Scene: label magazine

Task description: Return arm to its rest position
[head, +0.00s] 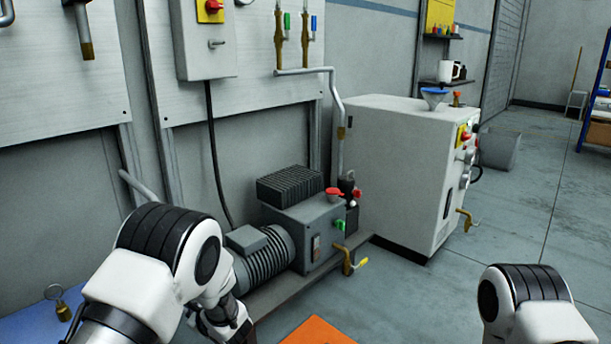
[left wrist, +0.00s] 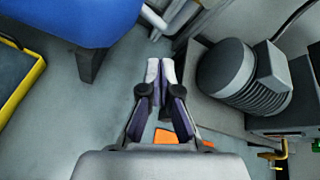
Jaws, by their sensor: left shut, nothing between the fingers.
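My left arm comes in at the lower left of the head view. Its gripper (head: 232,335) is partly cut off by the bottom edge, in front of the grey pump motor. In the left wrist view the two fingers of the left gripper (left wrist: 160,66) lie close together, shut and empty, over the grey floor. They touch nothing that I can see. Of my right arm only a white and black link shows at the lower right of the head view; its gripper is out of frame.
A grey pump with a ribbed motor (head: 268,254) stands low by the wall panels; the motor also shows in the left wrist view (left wrist: 240,78). A white cabinet (head: 395,170) stands behind it. A blue surface (left wrist: 75,18) is at the left. Open floor (head: 540,220) lies right.

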